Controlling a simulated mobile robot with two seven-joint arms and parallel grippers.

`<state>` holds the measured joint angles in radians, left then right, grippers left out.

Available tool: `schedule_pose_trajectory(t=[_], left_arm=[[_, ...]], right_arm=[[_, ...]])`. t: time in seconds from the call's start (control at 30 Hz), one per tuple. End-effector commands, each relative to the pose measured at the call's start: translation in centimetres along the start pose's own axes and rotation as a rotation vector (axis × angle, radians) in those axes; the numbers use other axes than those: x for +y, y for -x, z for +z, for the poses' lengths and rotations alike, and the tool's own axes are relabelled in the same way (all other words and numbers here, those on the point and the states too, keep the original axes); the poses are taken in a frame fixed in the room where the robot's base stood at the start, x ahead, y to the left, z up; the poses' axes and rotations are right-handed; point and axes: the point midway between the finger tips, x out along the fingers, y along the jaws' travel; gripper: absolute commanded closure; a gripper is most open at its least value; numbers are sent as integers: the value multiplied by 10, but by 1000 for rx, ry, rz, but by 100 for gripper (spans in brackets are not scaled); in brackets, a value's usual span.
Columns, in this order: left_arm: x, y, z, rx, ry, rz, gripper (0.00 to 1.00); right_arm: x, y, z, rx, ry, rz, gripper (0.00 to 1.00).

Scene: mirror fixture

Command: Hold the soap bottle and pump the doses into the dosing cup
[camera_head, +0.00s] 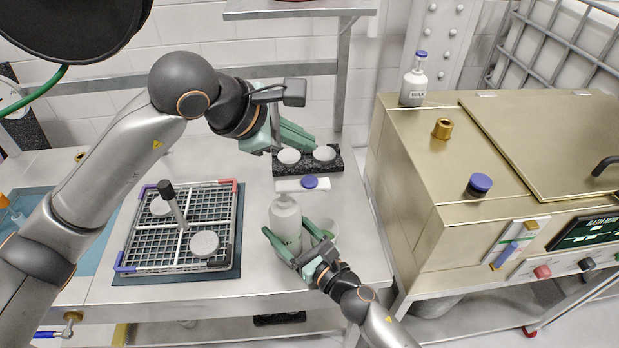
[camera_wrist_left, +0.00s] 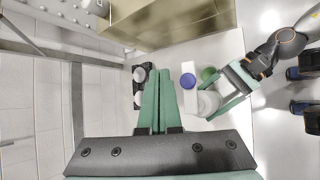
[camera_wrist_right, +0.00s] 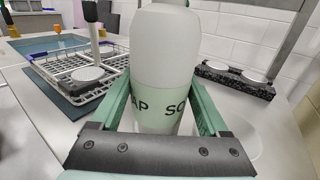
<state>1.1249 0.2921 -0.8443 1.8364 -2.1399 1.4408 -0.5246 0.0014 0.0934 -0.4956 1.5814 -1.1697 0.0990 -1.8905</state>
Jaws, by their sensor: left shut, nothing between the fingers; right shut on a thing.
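The white soap bottle (camera_head: 285,222) stands upright on the steel table, its pump head at the top. In the right wrist view, the bottle (camera_wrist_right: 167,50) shows its pale green label. My right gripper (camera_head: 288,236) is shut on its body, one finger on each side. My left gripper (camera_head: 299,139) is shut and empty, above and behind the bottle, near a black holder, apart from the pump.
A white bar with a blue disc (camera_head: 310,182) lies behind the bottle. The black holder (camera_head: 333,156) bears two white discs. A wire rack (camera_head: 140,258) stands left on a dark mat. A gold bath unit (camera_head: 410,190) bounds the right side.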

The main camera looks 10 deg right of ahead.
Motion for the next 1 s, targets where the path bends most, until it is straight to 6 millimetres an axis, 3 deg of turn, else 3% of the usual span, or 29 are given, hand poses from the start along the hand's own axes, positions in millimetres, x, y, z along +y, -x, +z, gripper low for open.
schedule_pose_trajectory(t=[0.4, 1.0], left_arm=[[-24, -33, -24, 1, 0, -1, 100], [-27, -36, -26, 0, -1, 0, 100]], right_arm=[[0, 0, 0, 0, 0, 1, 100], [0, 0, 0, 0, -1, 1, 100]])
